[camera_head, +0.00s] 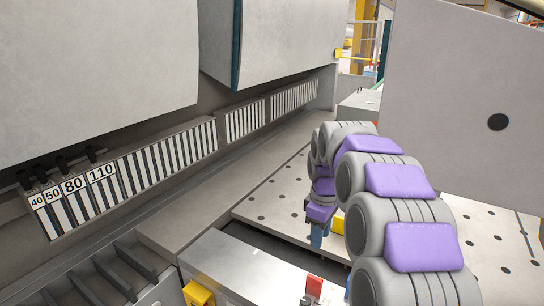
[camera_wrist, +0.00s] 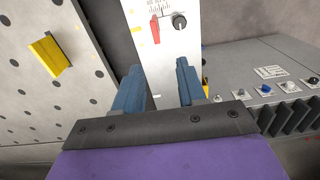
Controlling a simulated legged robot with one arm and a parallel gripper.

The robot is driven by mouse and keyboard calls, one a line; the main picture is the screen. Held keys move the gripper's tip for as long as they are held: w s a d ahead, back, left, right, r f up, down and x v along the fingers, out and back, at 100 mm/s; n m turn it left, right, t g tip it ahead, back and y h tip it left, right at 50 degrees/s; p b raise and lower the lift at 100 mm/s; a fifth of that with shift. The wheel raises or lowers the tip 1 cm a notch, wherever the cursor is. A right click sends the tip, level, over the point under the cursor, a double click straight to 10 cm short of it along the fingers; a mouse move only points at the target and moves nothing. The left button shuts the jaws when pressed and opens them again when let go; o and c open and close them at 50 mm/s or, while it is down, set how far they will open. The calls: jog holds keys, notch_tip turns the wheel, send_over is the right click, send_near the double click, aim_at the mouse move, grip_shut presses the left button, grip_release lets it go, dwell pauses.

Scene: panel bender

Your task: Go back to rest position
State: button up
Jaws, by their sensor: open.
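My gripper (camera_head: 317,240) hangs at the end of my grey and purple arm, above the near left edge of the perforated table (camera_head: 268,203). In the wrist view my gripper (camera_wrist: 158,86) shows two blue fingers standing apart with nothing held between them. Behind the fingers is a pale metal bar (camera_wrist: 160,60) with a black knob (camera_wrist: 180,22) and a red piece (camera_wrist: 155,32). My arm hides part of the table in the head view.
A yellow block (camera_wrist: 48,54) sits on the perforated table. A row of striped segments (camera_head: 165,157), some marked with numbers, runs along the machine at left. A large grey plate (camera_head: 465,80) stands at right, close to my arm. Dark slots (camera_head: 120,275) lie at lower left.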

jog(key=s+a+f+m, duration=0.1)
jog(key=s+m, duration=0.4)
jog(key=s, duration=1.4)
jog(key=s+a+f+m+g, duration=0.1)
jog(key=s+f+m, duration=0.3)
jog(key=s, duration=1.5)
jog(key=shift+a+m+g, duration=0.3)
jog(key=shift+a+m, duration=0.35)
jog(key=shift+m, duration=0.05)
jog(key=o, duration=0.4)
jog(key=shift+c, duration=0.2)
jog(key=n+t+b, duration=0.2)
jog(key=n+b, duration=0.1)
jog(key=n, duration=0.5)
send_over(304, 300)
notch_tip(304, 300, down, 17)
jog(key=b, duration=0.4)
jog(key=shift+d+r, duration=0.1)
jog(key=shift+c, duration=0.2)
jog(key=c, duration=1)
